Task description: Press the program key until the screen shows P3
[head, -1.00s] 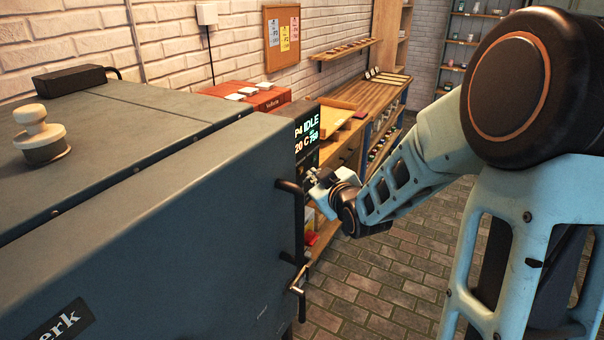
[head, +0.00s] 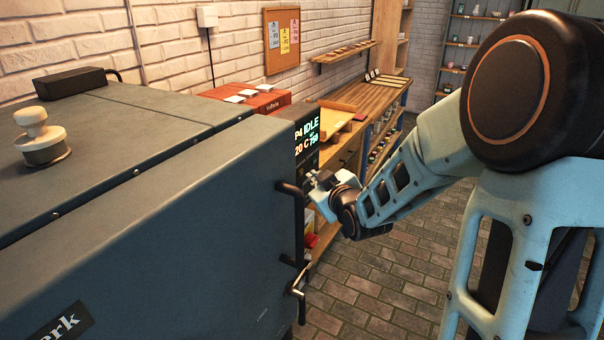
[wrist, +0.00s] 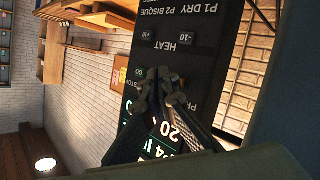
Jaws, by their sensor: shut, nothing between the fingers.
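The kiln's screen (head: 306,135) reads P4 IDLE with 20 C and a smaller number in the head view. In the wrist view, the dark control panel (wrist: 205,45) appears upside down, with P1 DRY, P2 BISQUE and HEAT printed on it. The -10 and +10 keys (wrist: 167,47) show clearly. Part of the screen (wrist: 160,150) shows below the fingers with 20 and P4. My gripper (wrist: 166,82) is shut and empty, its tips in front of the panel, covering part of it. I cannot tell whether they touch it. The program key is hidden behind the fingers. My gripper (head: 317,178) is beside the kiln's front edge in the head view.
The large grey kiln (head: 150,200) fills the left, with a black door handle (head: 296,215) close to my gripper. A wooden workbench (head: 375,95) runs along the brick wall behind. The brick floor (head: 400,260) at right is open.

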